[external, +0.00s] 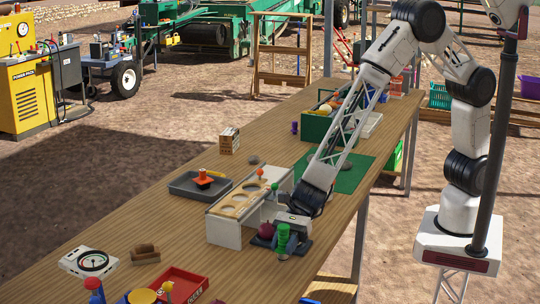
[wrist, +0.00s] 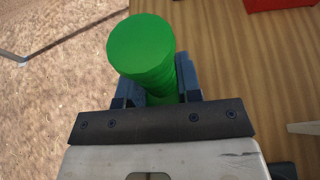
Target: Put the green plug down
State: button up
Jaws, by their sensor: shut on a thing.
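The green plug (external: 283,236) is a bright green ribbed piece with a round flat top, near the front right edge of the wooden table. My gripper (external: 289,238) is shut on it. In the wrist view the plug (wrist: 142,48) stands between the two dark blue fingers of my gripper (wrist: 160,85), its round top facing the camera.
A white rack with a wooden top with round holes (external: 224,232) stands left of my gripper. A dark red ball (external: 266,231) is close beside the plug. A grey tray (external: 184,187), a gauge (external: 88,262) and a red tray (external: 190,280) are further left. Bare tabletop lies in front.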

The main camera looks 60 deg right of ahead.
jog(key=w+a, duration=0.2)
jog(key=a, duration=0.1)
jog(key=w+a, duration=0.2)
jog(key=a, duration=0.1)
jog(key=w+a+f, duration=0.1)
jog(key=w+a, duration=0.1)
jog(key=a, duration=0.2)
jog(key=shift+w, duration=0.4)
jog(key=shift+f, duration=0.1)
jog(key=shift+f, duration=1.75)
jog(key=shift+f, duration=0.15)
jog(key=o, duration=1)
